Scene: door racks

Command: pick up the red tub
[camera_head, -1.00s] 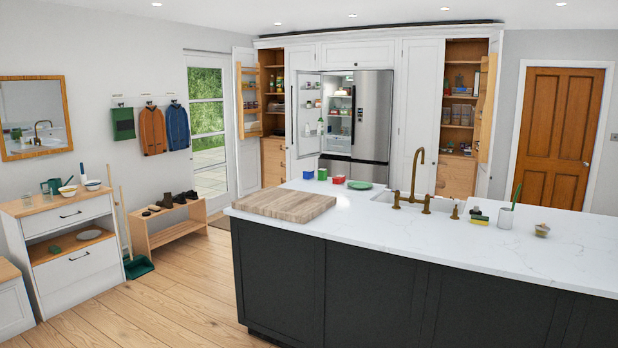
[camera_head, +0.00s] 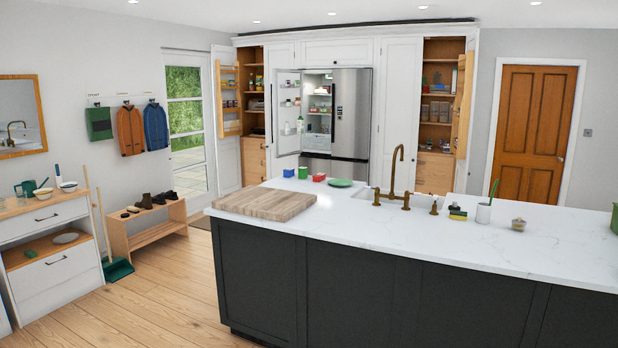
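A small red tub (camera_head: 319,177) stands on the white island worktop, near its far edge. A blue tub (camera_head: 288,173) stands further left in the same row. Neither of my grippers shows in the head view, and nothing is seen touching the red tub.
The dark-fronted island (camera_head: 360,290) fills the foreground. On it are a wooden board (camera_head: 264,204), a brass tap (camera_head: 394,175) by the sink and a white cup (camera_head: 483,213). An open fridge (camera_head: 350,115) stands behind.

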